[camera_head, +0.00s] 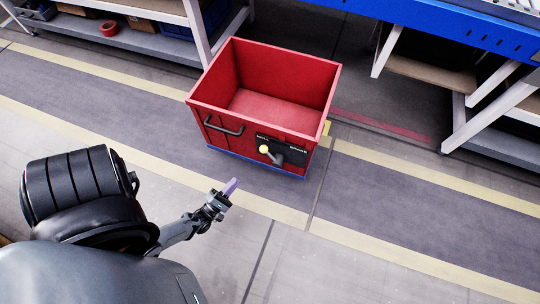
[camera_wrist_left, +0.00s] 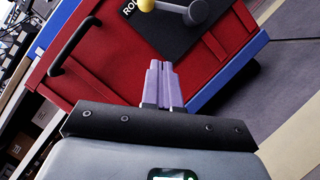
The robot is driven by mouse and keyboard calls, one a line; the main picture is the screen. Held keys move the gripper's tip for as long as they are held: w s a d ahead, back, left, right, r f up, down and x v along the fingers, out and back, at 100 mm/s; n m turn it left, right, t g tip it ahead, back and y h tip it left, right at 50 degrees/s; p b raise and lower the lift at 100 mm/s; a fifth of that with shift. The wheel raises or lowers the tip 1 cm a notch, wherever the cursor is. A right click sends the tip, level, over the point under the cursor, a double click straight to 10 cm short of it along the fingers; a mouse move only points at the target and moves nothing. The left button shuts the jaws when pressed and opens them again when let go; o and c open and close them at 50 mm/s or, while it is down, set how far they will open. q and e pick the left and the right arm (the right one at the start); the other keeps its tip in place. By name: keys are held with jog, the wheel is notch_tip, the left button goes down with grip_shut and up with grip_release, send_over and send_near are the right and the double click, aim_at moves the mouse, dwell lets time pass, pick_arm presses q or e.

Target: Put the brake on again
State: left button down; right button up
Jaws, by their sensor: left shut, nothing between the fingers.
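A red cart (camera_head: 265,95) stands on the floor at the middle of the head view, open at the top and empty. On its near side is a black plate (camera_head: 283,146) with lettering that reads partly "ROLL" and "BRAKE". A grey lever with a yellow knob (camera_head: 264,149) is on this plate, the knob toward the left, "ROLL" side. The knob also shows at the top of the left wrist view (camera_wrist_left: 147,5). My left gripper (camera_head: 231,186) is shut and empty, in front of the cart and apart from the lever. Its purple fingers (camera_wrist_left: 159,84) are together. My right gripper is not in view.
A black handle (camera_head: 223,127) is on the cart's near side, left of the plate. A shelf (camera_head: 150,40) stands at back left and a blue-edged bench (camera_head: 460,25) at back right. The floor in front of the cart is clear.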

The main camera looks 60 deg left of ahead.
pick_arm(q)
jog(key=shift+w+r, duration=0.45)
jog(key=shift+w, duration=0.3)
jog(key=shift+s, duration=0.1)
jog(key=d+r+b+x, duration=0.1)
jog(key=d+b+x, duration=0.1)
jog(key=x, duration=1)
jog(key=shift+w+r+b, duration=0.4)
jog(key=shift+w+b, duration=0.1)
jog(key=shift+b, duration=0.1)
